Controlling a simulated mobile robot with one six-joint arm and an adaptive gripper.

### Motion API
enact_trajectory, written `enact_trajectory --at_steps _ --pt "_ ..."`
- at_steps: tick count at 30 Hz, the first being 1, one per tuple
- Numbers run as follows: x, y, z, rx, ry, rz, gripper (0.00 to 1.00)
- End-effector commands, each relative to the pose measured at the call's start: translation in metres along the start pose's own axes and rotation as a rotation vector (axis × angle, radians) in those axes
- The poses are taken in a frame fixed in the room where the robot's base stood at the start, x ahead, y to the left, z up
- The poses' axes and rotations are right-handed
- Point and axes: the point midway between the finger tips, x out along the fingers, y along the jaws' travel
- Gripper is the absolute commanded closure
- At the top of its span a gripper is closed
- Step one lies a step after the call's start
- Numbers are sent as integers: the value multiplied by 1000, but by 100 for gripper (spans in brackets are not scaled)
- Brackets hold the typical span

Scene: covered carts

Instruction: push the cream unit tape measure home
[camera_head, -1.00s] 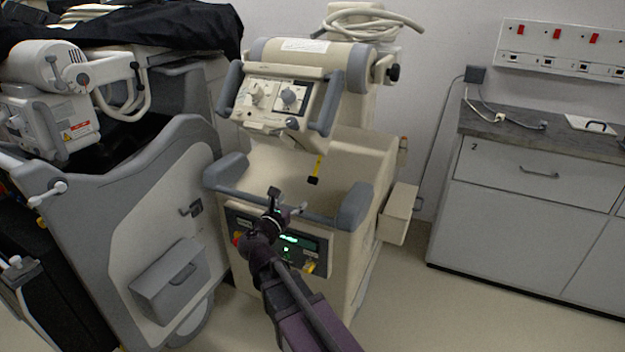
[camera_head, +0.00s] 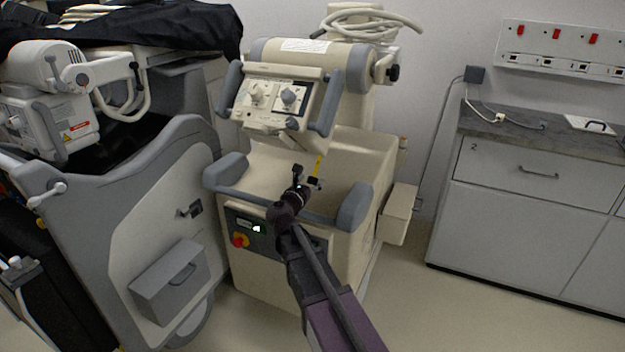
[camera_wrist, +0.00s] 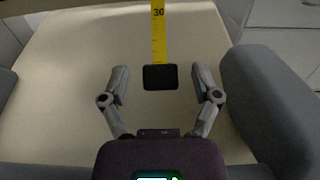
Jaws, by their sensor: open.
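The cream unit (camera_head: 262,274) stands in the middle of the head view, with a control panel above and a hollow cream surface below it. Its yellow tape measure (camera_wrist: 158,36) hangs out over that surface and ends in a black end piece (camera_wrist: 160,77). In the head view a short stretch of yellow tape (camera_head: 319,165) shows just beyond my gripper (camera_head: 308,178). In the wrist view my gripper (camera_wrist: 161,84) is open, with the black end piece between its two fingers and apart from both. The tape's upper end is out of the wrist view.
Grey padded handles (camera_head: 355,207) flank the unit's front edge. A grey covered cart (camera_head: 165,215) stands close on the left. A small cream box (camera_head: 400,213) juts from the unit's right side. A grey cabinet (camera_head: 530,210) stands further right, with open floor between.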

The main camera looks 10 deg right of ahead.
Motion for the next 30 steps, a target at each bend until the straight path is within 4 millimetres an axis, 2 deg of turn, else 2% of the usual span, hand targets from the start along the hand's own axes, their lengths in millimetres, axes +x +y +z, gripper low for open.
enact_trajectory --at_steps 5,15,16,21,24,30 --pt "11 0 0 0 0 1 20" --pt "12 0 0 0 0 1 20" --pt "12 0 0 0 0 1 23" --pt "12 0 0 0 0 1 74" --pt "12 0 0 0 0 1 100" --pt "14 0 2 0 0 0 100"
